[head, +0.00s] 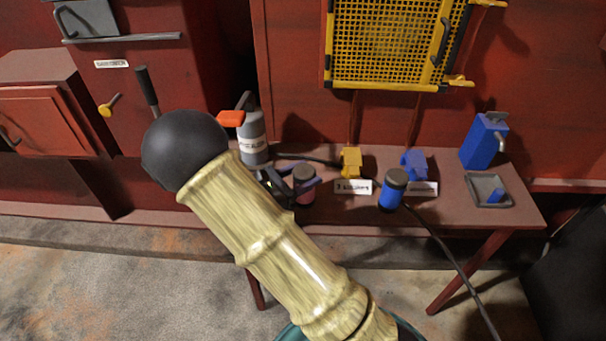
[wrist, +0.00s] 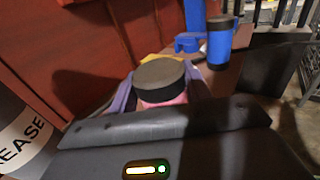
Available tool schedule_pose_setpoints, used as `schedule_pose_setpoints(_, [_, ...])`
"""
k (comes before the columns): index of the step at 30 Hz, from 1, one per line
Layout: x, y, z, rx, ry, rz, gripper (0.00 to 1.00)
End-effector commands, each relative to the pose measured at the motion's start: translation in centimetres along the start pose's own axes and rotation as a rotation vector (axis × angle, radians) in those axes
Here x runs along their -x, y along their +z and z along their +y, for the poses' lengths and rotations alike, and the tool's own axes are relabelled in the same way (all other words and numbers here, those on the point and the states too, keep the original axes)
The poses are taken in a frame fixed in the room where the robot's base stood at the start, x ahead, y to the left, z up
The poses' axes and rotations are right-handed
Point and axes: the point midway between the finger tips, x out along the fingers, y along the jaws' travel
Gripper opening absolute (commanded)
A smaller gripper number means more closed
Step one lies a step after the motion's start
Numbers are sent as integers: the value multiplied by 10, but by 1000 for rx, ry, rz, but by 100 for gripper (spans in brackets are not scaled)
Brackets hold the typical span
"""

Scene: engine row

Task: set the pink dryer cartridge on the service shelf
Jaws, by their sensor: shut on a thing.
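The pink dryer cartridge (head: 304,196), with a dark lid, is between the fingers of my gripper (head: 296,184) near the middle of the head view. In the wrist view the cartridge (wrist: 163,96) stands roughly upright between purple fingers (wrist: 160,92), and its lower part is hidden by the gripper body. My gripper is shut on it. A long reddish-brown shelf (head: 455,208) runs below and behind it. I cannot tell whether the cartridge touches the shelf.
A grey grease canister (head: 254,140) stands left of the gripper. A blue cartridge (head: 393,192), a yellow block (head: 350,161), a blue block (head: 414,163), a tall blue dispenser (head: 483,142) and a grey tray (head: 476,193) are to the right. A dark cable (head: 455,262) hangs over the front edge.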

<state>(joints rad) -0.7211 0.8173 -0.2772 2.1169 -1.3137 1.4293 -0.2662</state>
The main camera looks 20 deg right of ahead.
Motion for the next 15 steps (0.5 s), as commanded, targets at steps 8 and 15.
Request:
schedule_pose_setpoints(8, [0,0,0,0,0,0,70])
schedule_pose_setpoints(15, [0,4,0,-2,0,1,70])
